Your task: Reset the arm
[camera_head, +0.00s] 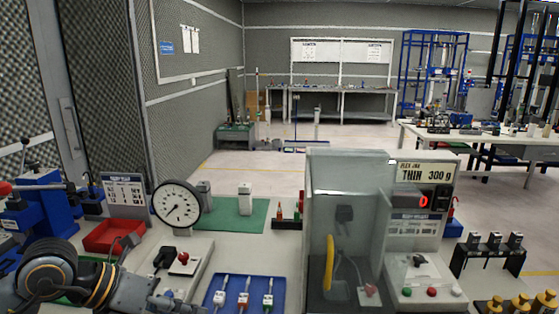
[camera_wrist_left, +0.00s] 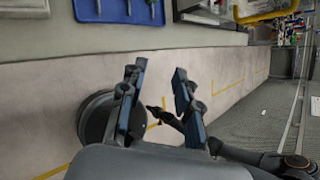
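My left arm (camera_head: 75,280) enters the head view at the lower left, beside the near edge of the workbench. Its gripper fingers are not clear there. In the left wrist view my left gripper (camera_wrist_left: 160,70) has its two fingers apart, with nothing between them but floor behind. A dark arm with a small dark end (camera_wrist_left: 160,114) reaches in from the lower right of the wrist view; it looks like my right arm. Its fingers are partly behind my left finger and too small to read. My right arm does not show in the head view.
A blue tray (camera_head: 234,306) with several small tools, a round gauge (camera_head: 177,204), a red bin (camera_head: 112,236) and a clear-walled machine (camera_head: 344,230) crowd the bench. The bench edge (camera_wrist_left: 120,40) crosses the top of the wrist view.

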